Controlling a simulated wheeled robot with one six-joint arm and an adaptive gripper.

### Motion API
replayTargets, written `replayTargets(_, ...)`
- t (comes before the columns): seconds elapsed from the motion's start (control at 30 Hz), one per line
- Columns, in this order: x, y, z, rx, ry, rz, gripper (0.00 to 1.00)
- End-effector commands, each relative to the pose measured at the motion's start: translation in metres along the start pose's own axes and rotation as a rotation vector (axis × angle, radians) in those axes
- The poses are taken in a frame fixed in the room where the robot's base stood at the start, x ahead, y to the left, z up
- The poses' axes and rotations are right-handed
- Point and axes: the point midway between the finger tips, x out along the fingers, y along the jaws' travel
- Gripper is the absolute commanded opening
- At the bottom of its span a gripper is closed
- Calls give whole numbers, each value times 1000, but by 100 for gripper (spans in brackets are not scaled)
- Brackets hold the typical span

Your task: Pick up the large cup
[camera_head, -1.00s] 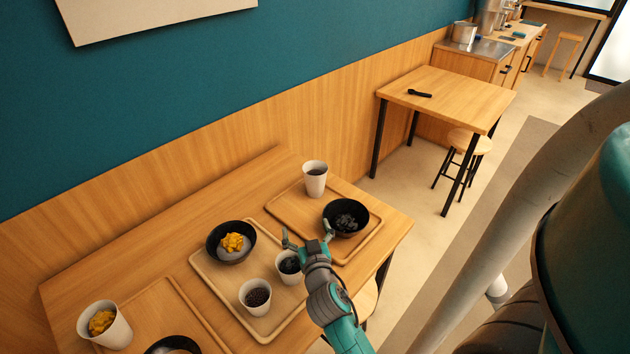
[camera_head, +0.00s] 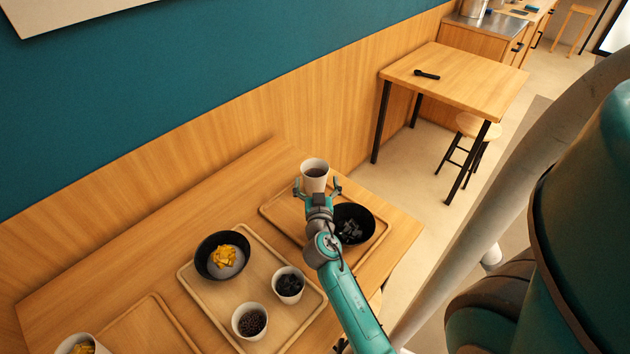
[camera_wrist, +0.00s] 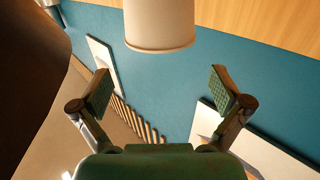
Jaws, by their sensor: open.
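A tall white cup (camera_head: 314,183) with dark contents stands upright at the back of the far wooden tray (camera_head: 276,213). It looks bigger than the two cups on the middle tray. My gripper (camera_head: 317,189) is open and empty, close in front of this cup, with its fingers spread to either side. In the wrist view the cup (camera_wrist: 160,25) shows at the top, beyond the open fingertips of my gripper (camera_wrist: 162,84) and roughly centred between them. The fingers do not visibly touch it. Another white cup (camera_head: 75,347) with yellow topping is cut off at the lower left.
A black bowl (camera_head: 353,224) of dark pieces sits just right of my gripper. The middle tray (camera_head: 206,303) holds a black bowl (camera_head: 222,255) with yellow topping and two small cups (camera_head: 289,284) (camera_head: 249,321). The wooden wall (camera_head: 300,110) runs behind the table.

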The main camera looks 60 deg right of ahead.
Motion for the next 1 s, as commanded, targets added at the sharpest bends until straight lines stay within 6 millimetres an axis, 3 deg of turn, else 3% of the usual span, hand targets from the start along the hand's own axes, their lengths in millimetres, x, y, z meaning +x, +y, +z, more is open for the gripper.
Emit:
replayTargets(0.17,0,0,24,-2,-1,-1,100)
replayTargets(0.47,22,0,22,2,1,2,100)
replayTargets(0.8,69,0,22,1,0,1,100)
replayTargets(1.0,76,0,22,0,1,0,100)
